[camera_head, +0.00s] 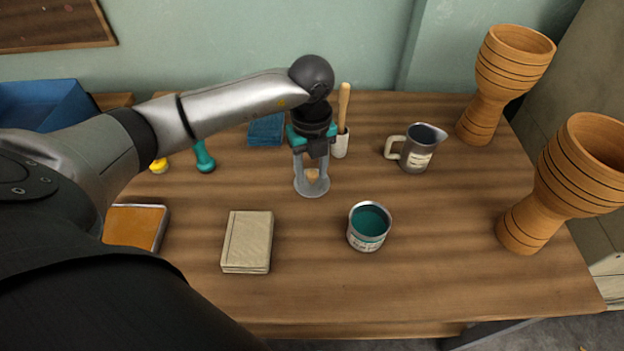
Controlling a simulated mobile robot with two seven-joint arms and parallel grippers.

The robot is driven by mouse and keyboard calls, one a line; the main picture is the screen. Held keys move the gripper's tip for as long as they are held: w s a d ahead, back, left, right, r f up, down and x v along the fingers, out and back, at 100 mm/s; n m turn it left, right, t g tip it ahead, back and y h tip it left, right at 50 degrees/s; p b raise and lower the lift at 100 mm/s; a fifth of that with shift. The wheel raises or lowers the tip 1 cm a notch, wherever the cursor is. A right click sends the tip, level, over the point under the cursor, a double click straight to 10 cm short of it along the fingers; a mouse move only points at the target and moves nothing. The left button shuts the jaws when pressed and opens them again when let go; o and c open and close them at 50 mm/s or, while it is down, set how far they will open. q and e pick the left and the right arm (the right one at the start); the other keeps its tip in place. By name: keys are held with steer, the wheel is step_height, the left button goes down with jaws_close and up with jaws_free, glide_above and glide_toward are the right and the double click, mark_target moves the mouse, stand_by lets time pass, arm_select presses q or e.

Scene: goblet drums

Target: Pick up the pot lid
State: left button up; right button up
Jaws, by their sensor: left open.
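A small round grey lid (312,191), seemingly with a tan knob, lies on the wooden table near its middle. My left gripper (312,179) is above it, pointing down. Its two grey fingers are open and stand on either side of the tan knob, close to the lid. The fingers cover part of the lid, and I cannot tell whether they touch it. My right gripper is not in view.
A wooden-handled tool (341,140) stands just behind the gripper, with a folded blue cloth (266,130) to the left. A grey jug (415,148), a teal paint can (369,227) and a beige book (247,242) surround it. Two goblet drums (503,75) (565,180) stand right.

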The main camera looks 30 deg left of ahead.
arm_select(q)
jaws_close()
stand_by(0.6)
steer(key=shift+r, duration=0.2)
step_height(320, 180, up, 9)
steer(key=p, duration=0.4)
steer(key=shift+r, duration=0.1)
step_height(320, 180, up, 9)
steer(key=p, duration=0.3)
glide_above(312, 171)
steer(key=shift+s+r, duration=0.1)
steer(key=shift+r, duration=0.65)
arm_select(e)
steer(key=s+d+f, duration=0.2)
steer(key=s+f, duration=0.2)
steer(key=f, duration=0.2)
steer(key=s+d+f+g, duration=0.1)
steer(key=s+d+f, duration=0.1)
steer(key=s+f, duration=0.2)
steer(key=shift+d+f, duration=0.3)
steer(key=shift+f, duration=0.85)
